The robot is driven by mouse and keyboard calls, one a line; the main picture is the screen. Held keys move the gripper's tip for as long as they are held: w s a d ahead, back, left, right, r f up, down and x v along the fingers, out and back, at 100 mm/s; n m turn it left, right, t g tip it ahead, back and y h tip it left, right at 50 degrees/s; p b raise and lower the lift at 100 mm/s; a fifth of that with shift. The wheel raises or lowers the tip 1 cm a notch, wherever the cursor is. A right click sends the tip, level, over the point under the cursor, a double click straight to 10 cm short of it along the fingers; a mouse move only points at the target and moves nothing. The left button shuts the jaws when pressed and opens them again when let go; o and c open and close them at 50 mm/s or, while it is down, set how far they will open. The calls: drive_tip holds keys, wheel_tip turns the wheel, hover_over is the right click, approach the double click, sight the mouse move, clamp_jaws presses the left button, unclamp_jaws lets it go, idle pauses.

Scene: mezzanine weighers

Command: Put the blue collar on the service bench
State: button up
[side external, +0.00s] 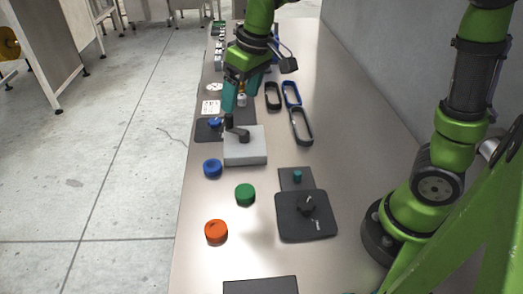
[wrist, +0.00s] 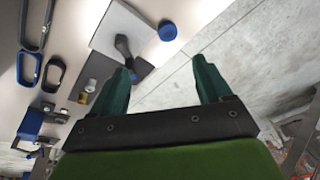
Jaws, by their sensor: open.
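The blue collar, an oval open ring (side external: 291,94), lies flat among two dark oval rings on the long metal-topped bench (side external: 345,185). It also shows at the left of the wrist view (wrist: 28,68). My gripper (side external: 240,97) has its teal fingers spread and empty, to the left of the collar in the side view and apart from it. In the wrist view the fingertips (wrist: 164,68) hang beyond the grey block with a black handle. I cannot tell whether this bench is the service bench.
Dark rings (side external: 273,96) (side external: 301,127) lie beside the collar. A grey block (side external: 244,152) with a black handle stands nearby. Blue (side external: 212,168), green (side external: 245,195) and orange (side external: 216,231) caps and a dark plate (side external: 306,222) sit nearer. A wall (side external: 390,50) borders the right.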

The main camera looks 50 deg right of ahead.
drive_tip(key=s+d+r+m+t, duration=0.1)
drive_tip(key=s+d+m+t, duration=0.1)
drive_tip(key=s, duration=0.6)
drive_tip(key=s+d+m+t, duration=0.2)
drive_tip(key=s+m, duration=0.1)
drive_tip(key=s, duration=0.4)
drive_tip(key=shift+s+d+r+t+y, duration=0.15)
drive_tip(key=shift+s+r+t+y, duration=0.15)
drive_tip(key=shift+s+r+y, duration=0.1)
